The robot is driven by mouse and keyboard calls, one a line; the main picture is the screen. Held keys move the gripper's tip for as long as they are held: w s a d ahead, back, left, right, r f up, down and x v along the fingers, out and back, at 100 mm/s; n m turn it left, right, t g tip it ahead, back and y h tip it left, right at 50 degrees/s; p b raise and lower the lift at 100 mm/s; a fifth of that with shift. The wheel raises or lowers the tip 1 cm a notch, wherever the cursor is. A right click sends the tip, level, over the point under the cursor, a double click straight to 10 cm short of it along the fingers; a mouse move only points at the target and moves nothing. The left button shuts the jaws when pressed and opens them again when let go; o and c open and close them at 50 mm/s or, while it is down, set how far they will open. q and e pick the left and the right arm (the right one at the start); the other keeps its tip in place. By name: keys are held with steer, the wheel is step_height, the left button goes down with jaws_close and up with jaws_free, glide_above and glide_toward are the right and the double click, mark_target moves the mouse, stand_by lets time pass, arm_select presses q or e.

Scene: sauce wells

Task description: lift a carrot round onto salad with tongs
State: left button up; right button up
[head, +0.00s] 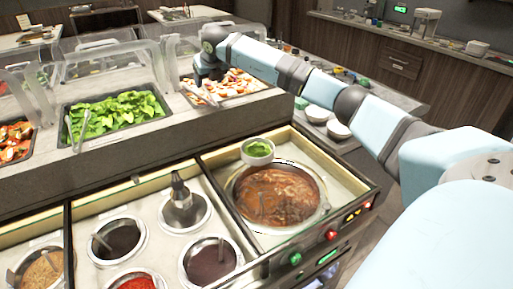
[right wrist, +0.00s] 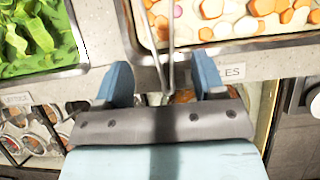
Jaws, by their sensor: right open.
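Carrot rounds lie mixed with white and purple pieces in a vegetable tray (head: 240,84); this tray also shows at the top of the right wrist view (right wrist: 235,25). Metal tongs (head: 199,93) rest at the tray's left side. In the right wrist view the tongs' arms (right wrist: 170,50) come between my right gripper's blue fingers. My right gripper (right wrist: 163,80) is open, with a finger on each side of the tongs and a gap visible. In the head view it is over the tray's back left. A white bowl with green salad (head: 257,149) stands at the soup well's back edge. My left gripper is not in view.
A leafy green tray (head: 117,117) with its own tongs (head: 76,128) is to the left. Clear guards (head: 105,62) stand behind the trays. Sauce wells (head: 118,238) and a large soup pot (head: 275,195) fill the front counter. My right arm crosses the right side.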

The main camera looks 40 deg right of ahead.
mark_target(206, 91)
steer(key=b+x, duration=0.2)
steer(key=x, duration=0.5)
steer(key=shift+a+f+b, duration=0.1)
steer(key=shift+b, duration=0.3)
steer(key=shift+w+f, duration=0.4)
steer(key=shift+f, duration=0.15)
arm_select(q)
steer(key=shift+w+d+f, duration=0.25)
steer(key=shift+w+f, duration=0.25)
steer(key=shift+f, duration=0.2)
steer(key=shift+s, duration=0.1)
arm_select(e)
steer(key=shift+c, duration=0.4)
steer(key=c, duration=0.6)
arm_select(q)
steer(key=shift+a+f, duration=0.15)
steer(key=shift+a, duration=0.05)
arm_select(e)
steer(key=shift+r, duration=0.15)
